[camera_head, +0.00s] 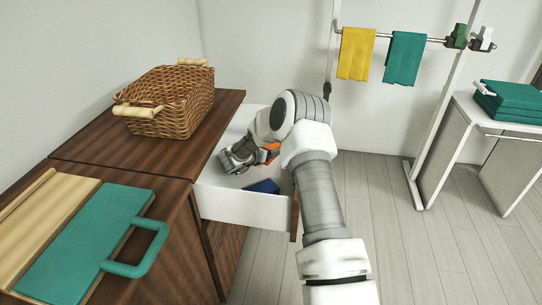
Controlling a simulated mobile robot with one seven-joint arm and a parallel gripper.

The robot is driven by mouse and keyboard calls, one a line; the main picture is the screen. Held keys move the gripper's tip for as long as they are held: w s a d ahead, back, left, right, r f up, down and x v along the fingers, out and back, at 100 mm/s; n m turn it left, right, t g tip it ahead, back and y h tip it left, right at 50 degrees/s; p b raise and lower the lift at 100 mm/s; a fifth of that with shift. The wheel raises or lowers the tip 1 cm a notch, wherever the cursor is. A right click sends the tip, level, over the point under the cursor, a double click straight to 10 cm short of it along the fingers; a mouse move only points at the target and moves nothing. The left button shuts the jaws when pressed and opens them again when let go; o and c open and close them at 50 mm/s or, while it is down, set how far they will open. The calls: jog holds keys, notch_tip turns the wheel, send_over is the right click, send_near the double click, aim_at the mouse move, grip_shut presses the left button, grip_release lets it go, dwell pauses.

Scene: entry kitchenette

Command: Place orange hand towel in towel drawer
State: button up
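An orange cloth (270,150), likely the orange hand towel, shows only in part behind and below my wrist. The open white drawer (240,207) extends from the brown wooden cabinet. My gripper (232,163) is low over or inside the drawer, near its left side and close to the orange cloth. My arm hides much of the drawer and the cloth. I cannot tell whether the fingers hold the cloth or whether it rests on the drawer floor. A dark blue folded item (262,187) lies in the drawer near its front.
A wicker basket (172,100) stands on the cabinet top (95,145), left of the drawer. A teal board with a handle (95,245) lies nearer. Yellow (356,54) and teal (404,58) towels hang on a rail. Open floor lies right.

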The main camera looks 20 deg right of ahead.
jog(key=shift+f, duration=1)
jog(key=shift+f, duration=0.65)
jog(key=o, duration=1.4)
jog(key=shift+r, duration=0.2)
jog(key=p+v, duration=0.1)
jog(key=v, duration=0.2)
jog(key=r+p+v, duration=0.1)
jog(key=v, duration=0.3)
jog(key=shift+w+d, duration=0.1)
jog(key=shift+s+a, duration=0.25)
jog(key=shift+a, duration=0.05)
